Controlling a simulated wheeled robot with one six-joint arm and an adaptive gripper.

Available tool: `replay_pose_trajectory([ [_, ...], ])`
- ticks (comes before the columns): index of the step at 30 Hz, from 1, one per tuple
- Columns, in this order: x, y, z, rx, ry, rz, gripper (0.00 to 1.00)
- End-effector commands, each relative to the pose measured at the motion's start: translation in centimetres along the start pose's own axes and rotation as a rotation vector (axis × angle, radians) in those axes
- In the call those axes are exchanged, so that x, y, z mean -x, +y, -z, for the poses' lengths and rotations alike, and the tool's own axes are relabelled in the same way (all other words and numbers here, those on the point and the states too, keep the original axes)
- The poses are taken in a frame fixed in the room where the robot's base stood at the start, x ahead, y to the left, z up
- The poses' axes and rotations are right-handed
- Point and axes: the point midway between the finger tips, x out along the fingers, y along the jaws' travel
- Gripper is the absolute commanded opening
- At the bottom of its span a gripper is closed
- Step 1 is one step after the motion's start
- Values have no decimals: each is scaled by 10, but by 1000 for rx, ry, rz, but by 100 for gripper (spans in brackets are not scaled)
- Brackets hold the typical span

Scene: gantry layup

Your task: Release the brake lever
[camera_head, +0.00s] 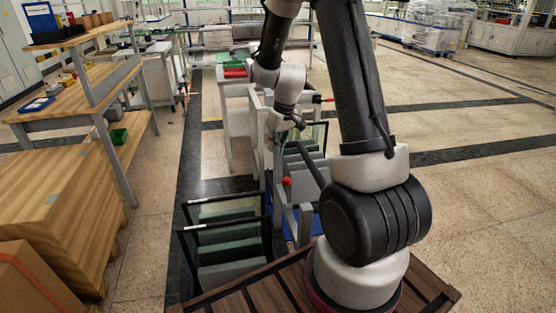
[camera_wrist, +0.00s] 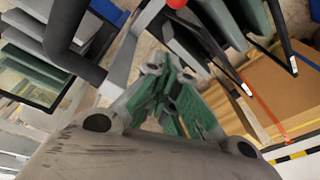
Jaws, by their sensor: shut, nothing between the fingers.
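A red knob (camera_head: 287,181) shows on the near side of a grey rack cart (camera_head: 283,205), below my gripper; I take it for the end of the brake lever. Part of a red knob (camera_wrist: 176,3) also shows at the top edge of the wrist view, beside a grey bar. The lever's exact tilt is hard to tell. My gripper (camera_wrist: 172,102) has green pads, and its fingers are shut and empty. In the head view my gripper (camera_head: 297,122) hangs over the cart, above and apart from the knob. My wrist partly hides the cart.
A dark-framed rack of panels (camera_head: 228,237) stands in front of the cart, to the left. Another red-tipped bar (camera_head: 328,100) sticks out farther back. A wooden workbench (camera_head: 75,95) and large wooden box (camera_head: 65,190) stand at left. The floor at right is clear.

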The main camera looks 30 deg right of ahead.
Motion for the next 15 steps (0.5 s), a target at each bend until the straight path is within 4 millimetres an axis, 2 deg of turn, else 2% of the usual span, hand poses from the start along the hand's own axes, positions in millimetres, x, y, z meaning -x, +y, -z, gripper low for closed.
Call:
replay_pose_trajectory([
  [12,-84,0,-2,-1,-5,2,0],
  [14,-96,0,-2,-1,-5,1,0],
  [15,-89,0,-9,-3,-1,0,0],
])
